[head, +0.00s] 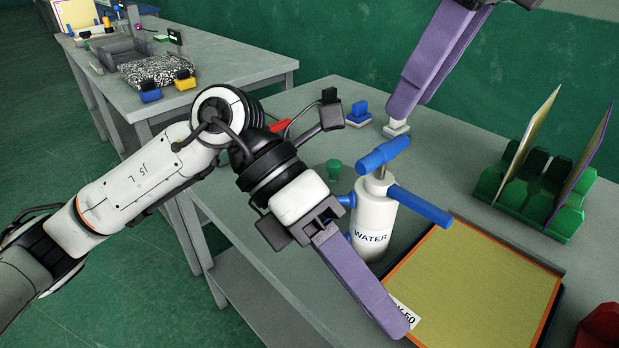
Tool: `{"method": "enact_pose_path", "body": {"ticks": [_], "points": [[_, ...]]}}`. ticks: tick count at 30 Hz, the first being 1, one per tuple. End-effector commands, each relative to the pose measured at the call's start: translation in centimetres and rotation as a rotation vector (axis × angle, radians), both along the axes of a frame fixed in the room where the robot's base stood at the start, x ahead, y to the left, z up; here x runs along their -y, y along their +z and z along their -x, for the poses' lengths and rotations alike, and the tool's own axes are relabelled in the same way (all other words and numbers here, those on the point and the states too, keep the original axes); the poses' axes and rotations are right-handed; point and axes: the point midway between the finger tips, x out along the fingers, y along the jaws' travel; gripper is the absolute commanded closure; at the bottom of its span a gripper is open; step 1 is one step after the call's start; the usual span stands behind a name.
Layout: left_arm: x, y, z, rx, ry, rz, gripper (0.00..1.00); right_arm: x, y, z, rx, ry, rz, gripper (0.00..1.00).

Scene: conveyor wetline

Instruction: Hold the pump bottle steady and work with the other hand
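The pump bottle (374,226) is white, lettered WATER, and stands upright on the grey bench in the head view. It has a blue pump head (383,154) and blue bars sticking out at its sides. My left gripper (385,318) is in front of the bottle, pointing down and to the right. One purple finger shows plainly and covers part of the bottle's lower side; whether it touches the bottle I cannot tell. My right gripper (405,105) hangs from the top, behind and above the bottle, apart from it. Its purple fingers look close together, but any gap is unclear.
A yellow panel with an orange rim (490,295) lies right of the bottle. A green rack (530,195) holds upright panels. A small whitish block (396,130) is at my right fingertips. A blue stamp-like piece (358,112) and green knob (333,168) stand nearby. A red item (604,324) sits lower right.

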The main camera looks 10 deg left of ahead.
Motion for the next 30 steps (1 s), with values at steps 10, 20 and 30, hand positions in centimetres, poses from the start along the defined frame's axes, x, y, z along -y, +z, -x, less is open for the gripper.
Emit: {"method": "enact_pose_path", "body": {"ticks": [10, 20, 30], "points": [[-6.1, 1.8, -8.1, 0.329, 0.415, -0.548, 0.66, 0.0, 0.0, 0.0, 0.000, 0.000, 0.000, 0.69], [-9.1, 4.5, -11.5, 0.459, 0.668, -0.675, 0.66, 0.0, 0.0, 0.0, 0.000, 0.000, 0.000, 0.69], [-8.5, -0.1, -13.3, 0.456, 0.671, -0.677, 0.66, 0.0, 0.0, 0.0, 0.000, 0.000, 0.000, 0.69]]}}
